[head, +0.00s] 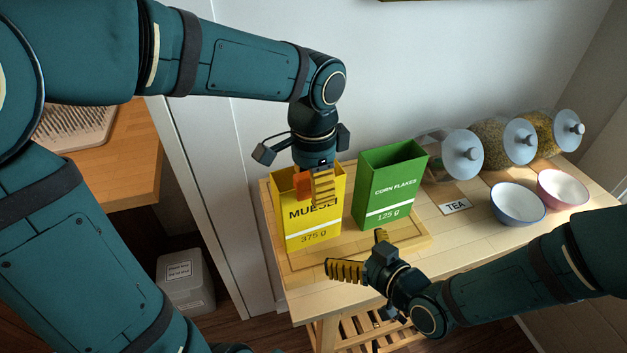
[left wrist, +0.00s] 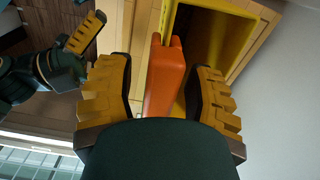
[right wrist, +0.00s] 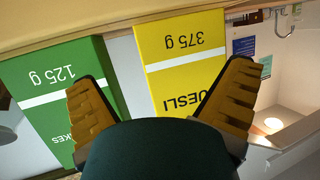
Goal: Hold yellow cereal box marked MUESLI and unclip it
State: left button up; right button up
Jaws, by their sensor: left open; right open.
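The yellow MUESLI box (head: 312,229) stands upright on a wooden board, its printed front facing me. An orange clip (left wrist: 163,78) sits at its top edge; in the head view it shows beside a left finger. My left gripper (head: 316,188) is over the box top, pointing down. In the left wrist view its open fingers (left wrist: 160,85) are on either side of the clip, with gaps visible. My right gripper (head: 354,252) is open and empty in front of the boxes. In the right wrist view the MUESLI box (right wrist: 182,62) appears upside down, ahead of the open fingers.
A green CORN FLAKES box (head: 390,186) stands open right of the MUESLI box. Farther right are a TEA label (head: 455,206), tipped jars (head: 493,146), a blue-rimmed bowl (head: 518,203) and a pink bowl (head: 562,190). The wall is close behind. A bin (head: 186,282) stands lower left.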

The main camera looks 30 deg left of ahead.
aim_at(318, 232)
jog(key=shift+s+a+r+n+g+y, duration=0.2)
jog(key=shift+s+a+n, duration=0.15)
jog(key=shift+a, duration=0.05)
jog(key=shift+s+a+r+n+g+y, duration=0.15)
jog(key=shift+s+a+n+g+y, duration=0.05)
jog(key=shift+s+a+n, duration=0.15)
jog(key=shift+a, duration=0.25)
jog(key=shift+x, duration=4.8)
jog(key=shift+w, duration=0.1)
grip_shut()
jog(key=c, duration=1.7)
grip_release()
jog(key=o, duration=1.6)
jog(key=shift+c, duration=0.2)
pick_arm(q)
jog(key=o, duration=0.7)
jog(key=shift+c, duration=0.2)
pick_arm(e)
jog(key=shift+d, duration=0.1)
